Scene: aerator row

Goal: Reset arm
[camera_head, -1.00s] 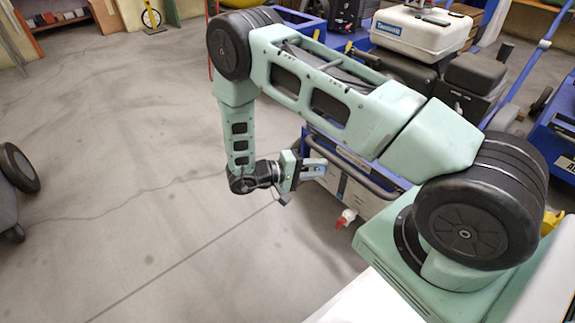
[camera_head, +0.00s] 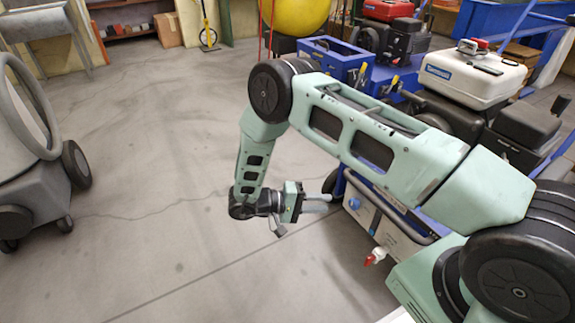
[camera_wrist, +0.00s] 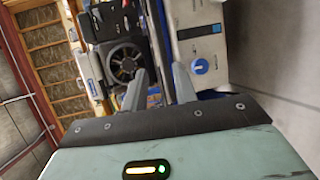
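My arm reaches out over the floor and bends down to my gripper (camera_head: 322,202). In the head view the gripper is beside the blue and white machine (camera_head: 382,215), close to its left end; I cannot tell whether it touches it. In the wrist view the two grey fingers of my gripper (camera_wrist: 158,88) stand apart with nothing held between them. The machine's white panel with a blue knob (camera_wrist: 200,66) lies beyond the right finger, and a black engine (camera_wrist: 125,62) lies beyond the left finger.
A red valve (camera_head: 375,257) sticks out low on the blue and white machine. A grey wheeled machine (camera_head: 35,165) stands at the left. A white tank (camera_head: 470,76) and red engine (camera_head: 388,10) are behind my arm. The middle floor (camera_head: 165,170) is clear.

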